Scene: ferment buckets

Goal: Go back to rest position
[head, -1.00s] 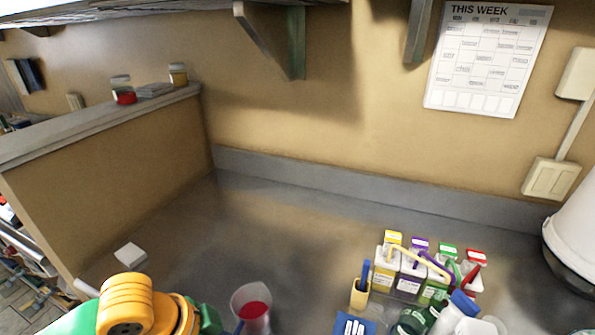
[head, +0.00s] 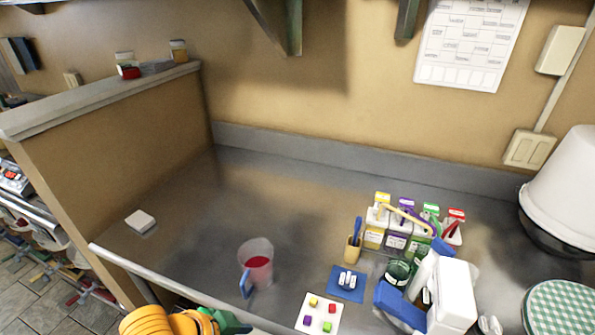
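Part of my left arm, yellow and green, shows at the bottom left edge of the head view. Its gripper fingers are not in view. White and blue parts, which look like my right arm and gripper (head: 452,298), stand at the lower right, in front of the row of bottles.
A jug with red liquid (head: 257,265) stands mid-counter. A white bucket (head: 565,190) stands far right.

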